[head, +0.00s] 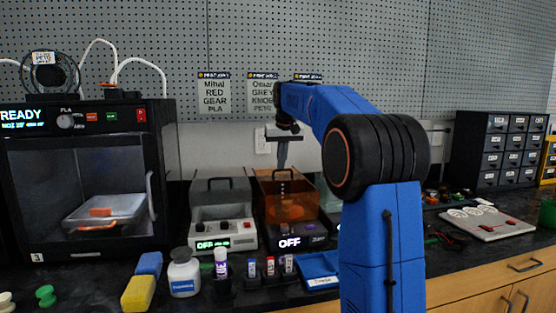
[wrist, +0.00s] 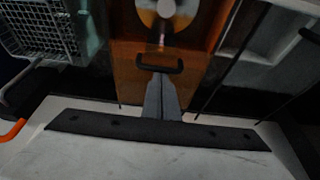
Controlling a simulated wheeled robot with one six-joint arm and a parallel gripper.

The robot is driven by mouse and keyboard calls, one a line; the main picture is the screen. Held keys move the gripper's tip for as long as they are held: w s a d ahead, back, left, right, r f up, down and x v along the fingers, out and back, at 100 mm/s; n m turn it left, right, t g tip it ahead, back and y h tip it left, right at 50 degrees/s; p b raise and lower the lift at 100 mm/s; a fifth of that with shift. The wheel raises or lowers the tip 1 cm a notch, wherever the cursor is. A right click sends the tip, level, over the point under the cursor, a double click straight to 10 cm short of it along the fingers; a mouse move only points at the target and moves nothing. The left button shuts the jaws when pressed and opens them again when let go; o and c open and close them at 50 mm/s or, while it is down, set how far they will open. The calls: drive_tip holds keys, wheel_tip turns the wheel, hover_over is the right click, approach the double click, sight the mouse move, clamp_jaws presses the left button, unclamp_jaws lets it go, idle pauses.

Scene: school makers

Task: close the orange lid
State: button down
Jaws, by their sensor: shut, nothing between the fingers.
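The orange see-through lid (head: 268,185) is on the dark machine with the "OFF" display, in the middle of the head view. Its dark handle shows near its top edge. In the wrist view the orange lid (wrist: 128,75) fills the upper middle, with the black handle (wrist: 160,68) across it. How far the lid is open, I cannot tell. My gripper (head: 282,168) is shut and empty, pointing down above the lid in the head view. In the wrist view my gripper (wrist: 160,80) has its fingertips close to the handle; I cannot tell whether they touch.
A grey lidded machine (head: 222,212) stands just left of the orange-lidded one. A 3D printer (head: 90,180) stands far left. A white bottle (head: 184,274), small vials and a blue tray (head: 318,268) line the front of the bench. A pegboard wall is behind.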

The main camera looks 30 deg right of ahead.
drive_tip(key=s+a, duration=0.3)
drive_tip(key=s, duration=0.9)
drive_tip(key=shift+s+a, duration=0.15)
drive_tip(key=shift+a, duration=0.1)
drive_tip(key=shift+f, duration=0.15)
drive_tip(key=w+d+r, duration=0.1)
drive_tip(key=w+r, duration=0.1)
drive_tip(key=w, duration=0.2)
drive_tip(key=d+v, duration=0.1)
drive_tip(key=v, duration=0.8)
drive_tip(key=shift+a, duration=0.45)
drive_tip(key=shift+s, duration=0.25)
